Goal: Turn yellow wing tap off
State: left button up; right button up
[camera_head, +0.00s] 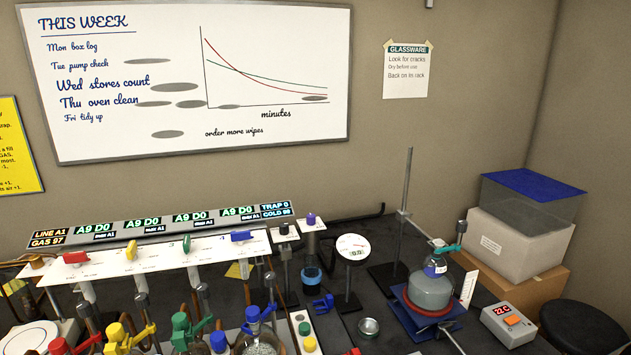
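A white manifold rail (155,258) runs across the left of the bench and carries a row of coloured wing taps. The yellow wing tap (131,250) is second from the left, and its wing looks upright, narrow side toward me. The red wing tap (76,258) to its left and the blue wing tap (241,236) at the right end lie across, wide side showing. The green wing tap (186,244) between yellow and blue looks upright. Neither of my grippers shows in the head view.
A display strip (160,228) stands behind the rail. Coloured clamps and glassware crowd the front left, including a yellow cap (115,331). A round gauge (352,247), a flask on a blue stand (431,285) and a red display box (508,324) stand to the right.

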aim_at(131, 251)
jog(key=u, duration=1.2)
